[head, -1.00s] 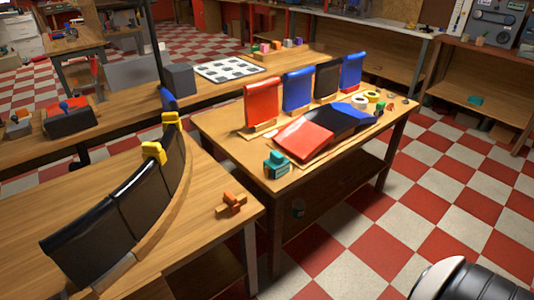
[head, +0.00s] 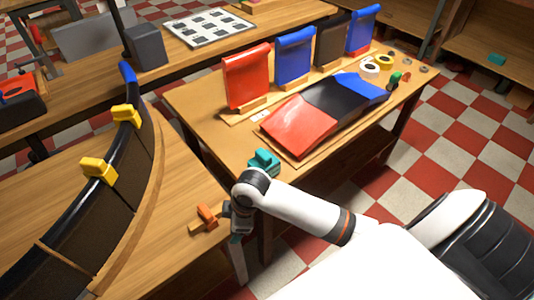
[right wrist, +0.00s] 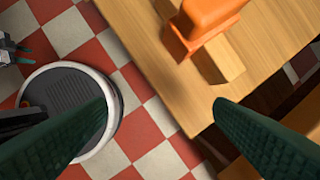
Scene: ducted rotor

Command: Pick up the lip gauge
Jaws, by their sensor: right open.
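A small orange piece on a pale wooden bar (head: 206,216), which I take for the lip gauge, lies near the right edge of the curved-panel bench. In the right wrist view its orange body (right wrist: 208,18) is partly cut off by the top edge. My right gripper (head: 240,222) is just right of it in the head view. In the right wrist view its dark green fingers (right wrist: 160,105) are spread and empty, with the bench edge between them and the gauge beyond. A grey and teal piece (right wrist: 10,48) at the left edge may be my left gripper; its state is unclear.
The bench carries a curved dark panel (head: 150,170) with yellow clamps (head: 99,169). A teal block (head: 264,160) sits on the neighbouring table (head: 190,100), near a red, black and blue curved piece (head: 325,110) and upright coloured panels (head: 247,75). Checkered floor lies right.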

